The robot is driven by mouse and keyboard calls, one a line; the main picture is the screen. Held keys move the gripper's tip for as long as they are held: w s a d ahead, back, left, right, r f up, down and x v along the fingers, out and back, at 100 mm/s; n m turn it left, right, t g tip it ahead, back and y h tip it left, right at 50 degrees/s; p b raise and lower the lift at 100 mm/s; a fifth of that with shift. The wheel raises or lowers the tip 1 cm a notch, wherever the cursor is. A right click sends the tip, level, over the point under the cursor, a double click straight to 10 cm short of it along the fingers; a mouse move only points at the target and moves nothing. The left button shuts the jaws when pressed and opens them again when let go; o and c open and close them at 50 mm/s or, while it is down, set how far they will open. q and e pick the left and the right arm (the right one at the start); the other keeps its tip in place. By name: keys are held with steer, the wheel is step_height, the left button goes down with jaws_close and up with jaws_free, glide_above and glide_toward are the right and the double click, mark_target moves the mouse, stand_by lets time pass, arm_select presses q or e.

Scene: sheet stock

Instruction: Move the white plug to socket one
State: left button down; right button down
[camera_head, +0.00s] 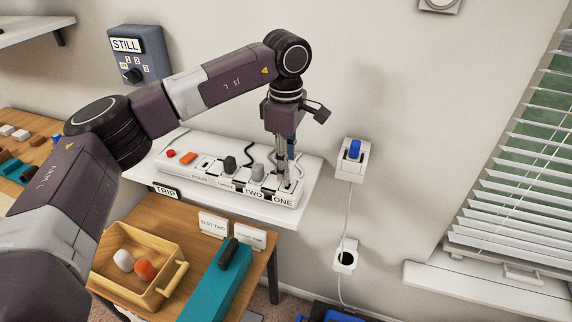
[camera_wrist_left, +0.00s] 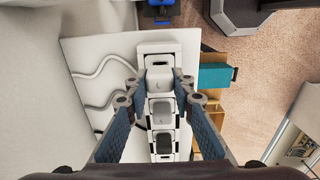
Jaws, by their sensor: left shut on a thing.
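A white power strip (camera_head: 230,178) lies on a white shelf, its sockets labelled ONE to FOUR from right to left. My left gripper (camera_head: 284,170) points down over the socket-one end. In the left wrist view its fingers (camera_wrist_left: 159,87) are shut on the white plug (camera_wrist_left: 159,78). The fingers mostly hide this plug in the head view. Beside it a grey plug (camera_head: 257,172) stands at socket two and a black plug (camera_head: 229,164) at socket three. A dark slot shows just beyond the white plug in the wrist view. I cannot tell whether the plug is seated.
A wall outlet (camera_head: 341,172) with a blue plug (camera_head: 354,149) is right of the shelf (camera_head: 312,187). Below stand a wooden tray (camera_head: 165,244) and a teal block (camera_head: 214,284) with a black item on it. Cords run behind the strip. A STILL switch box (camera_head: 150,42) hangs on the wall.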

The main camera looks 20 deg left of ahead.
arm_select(q)
steer(key=shift+f+b, duration=0.3)
steer(key=shift+f, duration=0.25)
stand_by(0.4)
steer(key=shift+f+b, duration=0.75)
steer(key=shift+f, duration=0.3)
stand_by(1.5)
steer(key=shift+s+f, duration=0.15)
steer(key=shift+f, duration=0.1)
stand_by(0.7)
steer(key=c, duration=1.6)
jaws_free()
steer(key=shift+r, duration=0.1)
steer(key=shift+o, duration=0.5)
